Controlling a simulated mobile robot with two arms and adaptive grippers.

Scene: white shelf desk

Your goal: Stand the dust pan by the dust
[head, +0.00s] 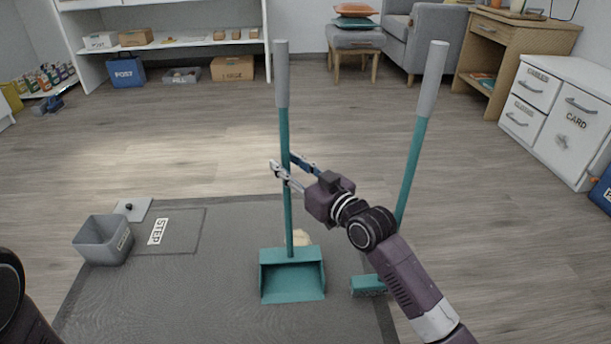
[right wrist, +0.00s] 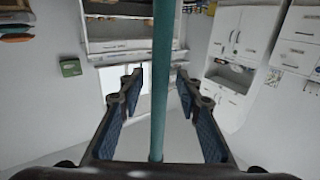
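The teal dust pan (head: 292,282) stands on the dark grey mat, its long handle upright with a grey grip at the top. A small beige pile, apparently the dust (head: 302,237), lies just behind the pan, right of the handle and partly hidden by it. My right gripper (head: 284,167) is around the handle at mid-height. In the right wrist view the handle (right wrist: 163,60) passes between the open fingers (right wrist: 160,85), with a gap on each side. My left gripper is out of view.
A teal broom (head: 411,165) stands tilted behind my right arm, its head (head: 367,285) on the mat's right edge. A grey bin (head: 103,240) and a panel marked STEP (head: 180,231) are on the mat (head: 200,300) at left. The wooden floor behind is clear.

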